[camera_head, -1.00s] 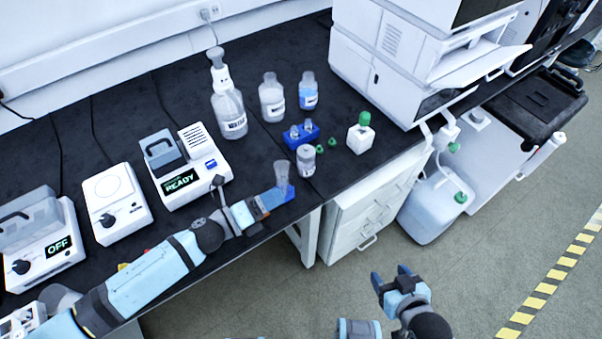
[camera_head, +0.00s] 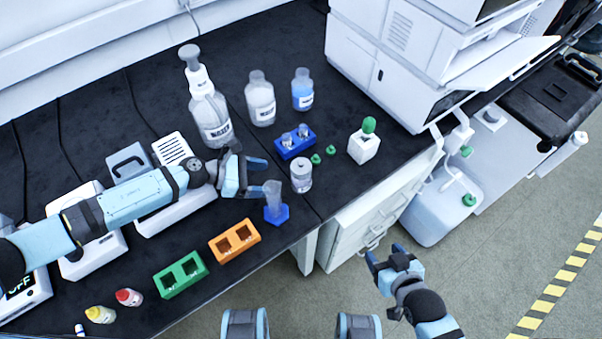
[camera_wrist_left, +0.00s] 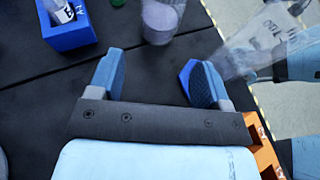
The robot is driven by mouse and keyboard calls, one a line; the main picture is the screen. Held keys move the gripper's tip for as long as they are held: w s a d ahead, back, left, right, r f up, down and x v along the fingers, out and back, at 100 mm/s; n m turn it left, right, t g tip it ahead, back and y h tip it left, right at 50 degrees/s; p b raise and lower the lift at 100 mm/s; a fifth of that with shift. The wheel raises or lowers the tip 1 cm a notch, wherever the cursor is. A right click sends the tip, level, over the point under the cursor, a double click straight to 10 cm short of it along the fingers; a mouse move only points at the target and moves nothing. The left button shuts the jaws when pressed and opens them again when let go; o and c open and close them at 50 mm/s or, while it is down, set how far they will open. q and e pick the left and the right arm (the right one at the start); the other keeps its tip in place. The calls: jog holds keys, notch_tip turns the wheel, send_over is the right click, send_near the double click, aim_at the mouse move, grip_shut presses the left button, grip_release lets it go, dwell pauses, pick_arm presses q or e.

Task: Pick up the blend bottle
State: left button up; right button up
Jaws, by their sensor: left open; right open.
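No label that I can read says blend. A clear vessel, probably this bottle, shows in the left wrist view (camera_wrist_left: 160,20), beyond the open fingers. My left gripper is open and empty, with its fingers pointing right; it also shows in the left wrist view (camera_wrist_left: 157,80). A measuring cylinder (camera_head: 272,194) on a blue base stands close by its near finger. My right gripper (camera_head: 385,257) is open and empty over the floor.
A blue vial rack (camera_head: 295,142), green caps (camera_head: 330,150) and a green-capped white bottle (camera_head: 368,142) lie beyond. A water bottle (camera_head: 212,120), a clear bottle (camera_head: 260,100) and a blue-liquid bottle (camera_head: 302,90) stand behind. Orange (camera_head: 234,241) and green (camera_head: 181,275) racks are nearer.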

aim_at(297, 178)
pick_arm(q)
jog(key=x, duration=0.4)
jog(key=shift+d+f, duration=0.1)
jog(key=shift+d, duration=0.2)
jog(key=shift+w+d+p, duration=0.1)
jog(key=shift+d+p, duration=0.2)
jog(key=x, duration=0.2)
jog(key=p+x, duration=0.1)
jog(key=x, duration=0.1)
jog(key=shift+w+d, duration=0.1)
jog(key=shift+d, duration=0.35)
jog(key=c, duration=0.8)
jog(key=shift+r, duration=0.2)
